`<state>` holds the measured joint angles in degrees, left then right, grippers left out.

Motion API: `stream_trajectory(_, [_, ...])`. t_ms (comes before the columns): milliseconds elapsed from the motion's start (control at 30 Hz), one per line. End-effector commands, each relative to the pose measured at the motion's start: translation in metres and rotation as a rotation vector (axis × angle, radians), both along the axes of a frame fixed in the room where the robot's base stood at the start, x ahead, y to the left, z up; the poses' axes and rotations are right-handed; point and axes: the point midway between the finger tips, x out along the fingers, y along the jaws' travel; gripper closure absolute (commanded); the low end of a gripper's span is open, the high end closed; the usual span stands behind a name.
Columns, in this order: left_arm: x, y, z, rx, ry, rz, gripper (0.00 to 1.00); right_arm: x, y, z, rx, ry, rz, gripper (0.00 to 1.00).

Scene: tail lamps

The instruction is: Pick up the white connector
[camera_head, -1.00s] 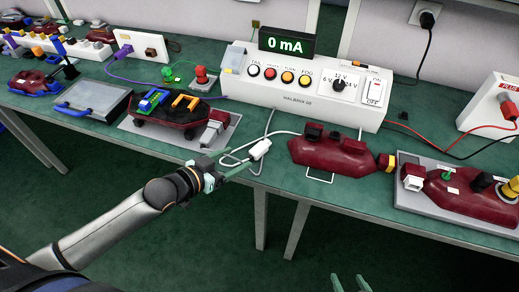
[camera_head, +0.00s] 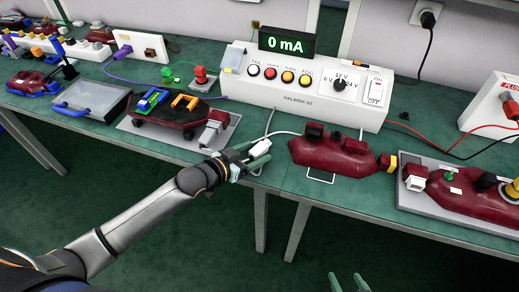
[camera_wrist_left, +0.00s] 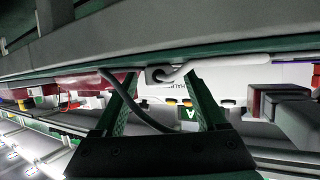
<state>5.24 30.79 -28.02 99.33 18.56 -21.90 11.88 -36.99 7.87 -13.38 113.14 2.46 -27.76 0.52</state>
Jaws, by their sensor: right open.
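The white connector (camera_head: 260,149), on the end of a white cable, is at the front edge of the green bench in the head view. My left gripper (camera_head: 263,156) is right at it, with its green fingers beside the connector. In the left wrist view the two fingers (camera_wrist_left: 163,88) stand well apart, so this gripper is open. A grip on the connector is not visible. My right gripper (camera_head: 349,284) shows only its green fingertips at the bottom edge, apart and empty.
A dark red tail lamp (camera_head: 333,153) lies just right of the connector. Another lamp on a grey plate (camera_head: 229,136) is to the left. The white test box (camera_head: 300,98) with its 0 mA display stands behind. The floor in front is clear.

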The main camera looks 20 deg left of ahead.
Motion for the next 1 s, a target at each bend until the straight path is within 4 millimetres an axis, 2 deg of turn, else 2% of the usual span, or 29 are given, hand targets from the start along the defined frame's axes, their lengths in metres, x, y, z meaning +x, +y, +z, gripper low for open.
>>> stream_trajectory(67, [-0.0001, 0.0002, 0.0001, 0.000, 0.000, 0.000, 0.36, 0.0003, -0.0001, 0.0003, 0.000, -0.001, 0.001, 0.31])
stream_trajectory(633, [-0.0003, 0.0003, 0.0002, 0.000, 0.000, 0.000, 1.00, 0.0011, -0.0017, 0.0006, -0.003, -0.004, -0.002, 0.31])
stream_trajectory(1000, [-0.0001, 0.0003, 0.0011, 0.000, -0.001, 0.000, 1.00, 0.0015, -0.0026, 0.0008, -0.004, -0.004, -0.003, 0.31])
